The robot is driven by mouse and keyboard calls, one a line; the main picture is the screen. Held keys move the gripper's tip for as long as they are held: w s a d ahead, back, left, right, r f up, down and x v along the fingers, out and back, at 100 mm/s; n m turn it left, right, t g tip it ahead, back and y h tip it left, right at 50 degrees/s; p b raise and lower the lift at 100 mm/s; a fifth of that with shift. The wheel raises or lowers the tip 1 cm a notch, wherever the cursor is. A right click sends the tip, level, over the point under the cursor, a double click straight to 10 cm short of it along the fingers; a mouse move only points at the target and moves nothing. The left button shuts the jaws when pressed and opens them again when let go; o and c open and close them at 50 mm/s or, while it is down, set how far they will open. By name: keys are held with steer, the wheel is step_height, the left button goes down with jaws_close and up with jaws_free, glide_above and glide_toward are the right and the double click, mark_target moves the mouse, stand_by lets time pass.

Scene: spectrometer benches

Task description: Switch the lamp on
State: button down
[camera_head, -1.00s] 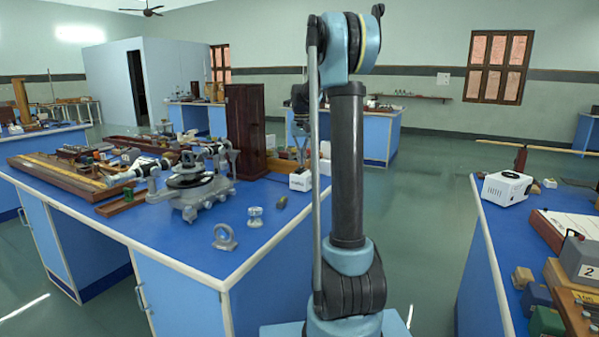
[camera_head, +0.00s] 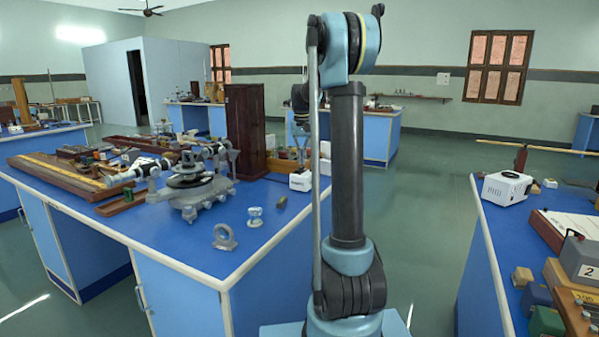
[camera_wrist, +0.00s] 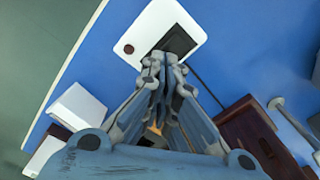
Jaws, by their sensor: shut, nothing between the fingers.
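In the wrist view, a white box (camera_wrist: 160,22) lies on the blue bench top, with a dark rectangular patch (camera_wrist: 180,41) that looks like a switch and a small round brown spot. My gripper (camera_wrist: 165,64) is shut and empty. Its fingertips are over the near edge of the box, close beside the dark patch; I cannot tell whether they touch. In the head view, a small white box (camera_head: 300,182) stands at the bench's right edge, partly behind my arm. No lit lamp can be made out, and the lamp itself is not clearly identifiable.
The wrist view shows a brown wooden block (camera_wrist: 247,130) at right and a white block (camera_wrist: 78,106) at left. In the head view, a metal instrument (camera_head: 190,187) and tall wooden case (camera_head: 245,130) stand on the left bench.

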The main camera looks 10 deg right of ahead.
mark_target(301, 167)
steer(key=shift+f, duration=1.05)
stand_by(0.8)
steer(key=shift+r, duration=3.55)
